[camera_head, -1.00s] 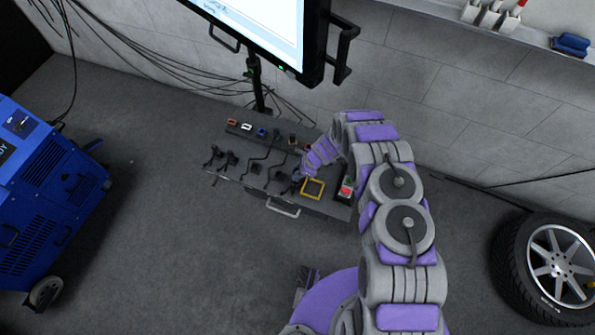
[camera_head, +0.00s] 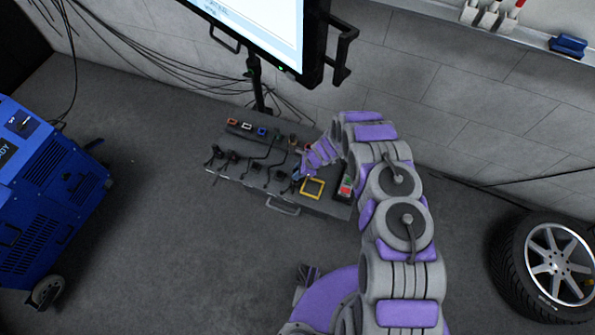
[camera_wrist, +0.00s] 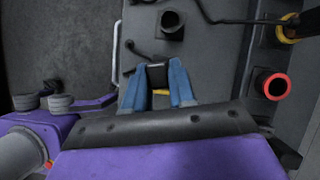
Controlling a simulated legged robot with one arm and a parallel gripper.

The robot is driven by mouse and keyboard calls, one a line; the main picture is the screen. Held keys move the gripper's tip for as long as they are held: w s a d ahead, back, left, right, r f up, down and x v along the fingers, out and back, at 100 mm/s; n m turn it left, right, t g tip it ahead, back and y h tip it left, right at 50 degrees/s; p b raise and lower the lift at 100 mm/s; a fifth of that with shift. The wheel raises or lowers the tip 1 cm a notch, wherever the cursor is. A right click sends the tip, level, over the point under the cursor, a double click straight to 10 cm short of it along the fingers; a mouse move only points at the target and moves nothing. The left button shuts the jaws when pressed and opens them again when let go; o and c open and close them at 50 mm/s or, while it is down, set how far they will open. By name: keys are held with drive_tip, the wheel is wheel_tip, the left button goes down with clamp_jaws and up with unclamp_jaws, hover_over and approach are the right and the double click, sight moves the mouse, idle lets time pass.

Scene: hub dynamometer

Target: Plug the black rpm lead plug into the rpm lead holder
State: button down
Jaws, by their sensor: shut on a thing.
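My gripper (camera_wrist: 158,88) has blue fingers and is shut on a small black plug (camera_wrist: 157,76) with a thin black cable. Something yellow shows between the fingers, just below the plug. In the head view my gripper (camera_head: 297,176) is low over the right part of the grey console (camera_head: 238,177), largely hidden by my wrist. A square black holder (camera_wrist: 172,24) with a round opening is above the fingers in the wrist view, apart from the plug. I cannot tell which holder is the rpm one.
A yellow frame (camera_head: 312,188) and a red button box (camera_head: 344,189) are on the console's right. The monitor (camera_head: 262,30) stands behind.

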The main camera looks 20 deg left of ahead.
drive_tip(key=shift+f+b, duration=0.45)
drive_tip(key=shift+f, duration=0.95)
drive_tip(key=c, duration=0.9)
unclamp_jaws()
drive_tip(key=shift+o, duration=0.2)
drive_tip(key=shift+r, duration=0.1)
drive_tip(key=p+v, duration=0.3)
drive_tip(key=v, duration=1.4)
